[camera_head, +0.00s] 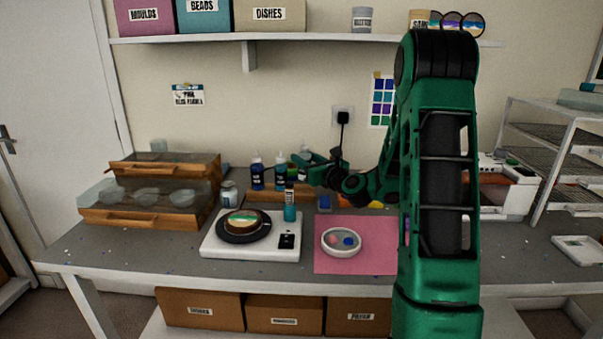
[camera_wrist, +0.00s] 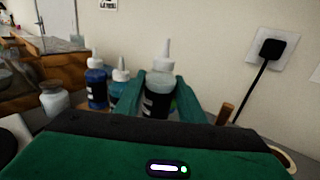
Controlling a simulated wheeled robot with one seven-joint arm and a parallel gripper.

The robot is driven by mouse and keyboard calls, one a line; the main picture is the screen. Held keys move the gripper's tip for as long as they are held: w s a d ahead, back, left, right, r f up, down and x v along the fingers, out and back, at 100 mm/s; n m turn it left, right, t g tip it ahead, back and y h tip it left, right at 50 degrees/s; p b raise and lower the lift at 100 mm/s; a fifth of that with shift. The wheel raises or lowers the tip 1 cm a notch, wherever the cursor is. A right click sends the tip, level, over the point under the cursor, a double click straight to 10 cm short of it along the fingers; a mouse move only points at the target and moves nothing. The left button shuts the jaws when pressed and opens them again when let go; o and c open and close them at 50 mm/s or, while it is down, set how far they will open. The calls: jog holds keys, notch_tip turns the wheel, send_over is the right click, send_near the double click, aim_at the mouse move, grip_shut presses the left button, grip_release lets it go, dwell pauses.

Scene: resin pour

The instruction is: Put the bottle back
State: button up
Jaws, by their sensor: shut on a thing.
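My gripper (camera_wrist: 160,97) is shut on a bottle (camera_wrist: 163,76) with a white nozzle, a clear upper body and a black label. The bottle is upright between the green fingers in the wrist view; its lower part is hidden. In the head view my gripper (camera_head: 307,167) is at the back of the bench, near a wooden rack (camera_head: 262,197). A blue bottle (camera_head: 257,174) and another blue-toned bottle (camera_head: 281,172) stand there. In the wrist view a dark blue bottle (camera_wrist: 96,86) and a teal bottle (camera_wrist: 120,88) stand left of the held one. I cannot tell whether the held bottle touches the rack.
A white scale (camera_head: 252,245) carries a black turntable with a round mould. A teal bottle (camera_head: 290,208) stands near its back right corner. A pink mat (camera_head: 330,264) holds a white dish (camera_head: 341,242). A plug (camera_head: 343,117) and cord are on the wall behind.

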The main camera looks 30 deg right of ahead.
jog(key=shift+f, duration=1.95)
jog(key=o, duration=0.6)
jog(key=shift+f, duration=0.1)
